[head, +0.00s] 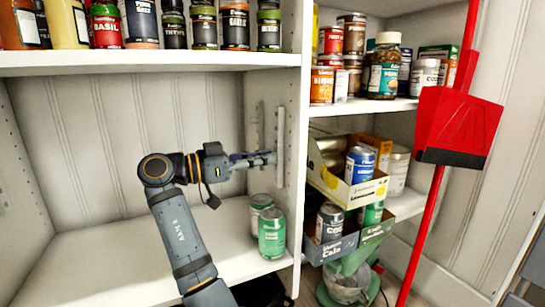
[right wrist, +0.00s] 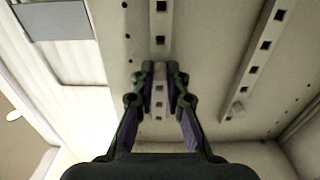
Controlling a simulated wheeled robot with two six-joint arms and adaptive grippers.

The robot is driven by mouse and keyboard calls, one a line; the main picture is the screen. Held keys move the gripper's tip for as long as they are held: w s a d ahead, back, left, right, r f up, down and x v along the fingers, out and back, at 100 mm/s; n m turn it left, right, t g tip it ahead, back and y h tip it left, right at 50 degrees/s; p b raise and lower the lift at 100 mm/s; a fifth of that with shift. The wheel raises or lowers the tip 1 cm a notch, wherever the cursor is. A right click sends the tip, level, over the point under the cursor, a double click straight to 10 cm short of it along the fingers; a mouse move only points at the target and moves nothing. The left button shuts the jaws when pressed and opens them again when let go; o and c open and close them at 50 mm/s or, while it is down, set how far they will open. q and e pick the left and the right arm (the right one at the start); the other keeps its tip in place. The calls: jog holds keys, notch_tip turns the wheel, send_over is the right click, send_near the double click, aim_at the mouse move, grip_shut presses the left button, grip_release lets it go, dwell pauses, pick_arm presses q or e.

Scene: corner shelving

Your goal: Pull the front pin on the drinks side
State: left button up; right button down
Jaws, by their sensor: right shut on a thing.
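My right gripper (head: 268,158) reaches across the open bay to the right side panel, on the side where the drinks stand. Its fingertips are at the front slotted metal strip (head: 280,135), the one nearer the panel's front edge. In the right wrist view my right gripper (right wrist: 159,72) has its fingertips close together over a slotted strip (right wrist: 161,22). It is shut on the front pin, which is small and mostly hidden between the fingertips. A second strip, further back on the panel, also shows (head: 261,122). My left gripper is not in view.
Two cans, one green (head: 272,234), stand on the lower shelf (head: 110,265) below the gripper. Jars (head: 235,26) stand on the upper shelf. Right of the panel are drink cartons (head: 345,187) and a red dustpan (head: 458,120). The bay's left is clear.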

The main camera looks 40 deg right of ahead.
jog(key=shift+a, duration=0.1)
jog(key=shift+p+v, duration=0.85)
jog(key=shift+v, duration=2.1)
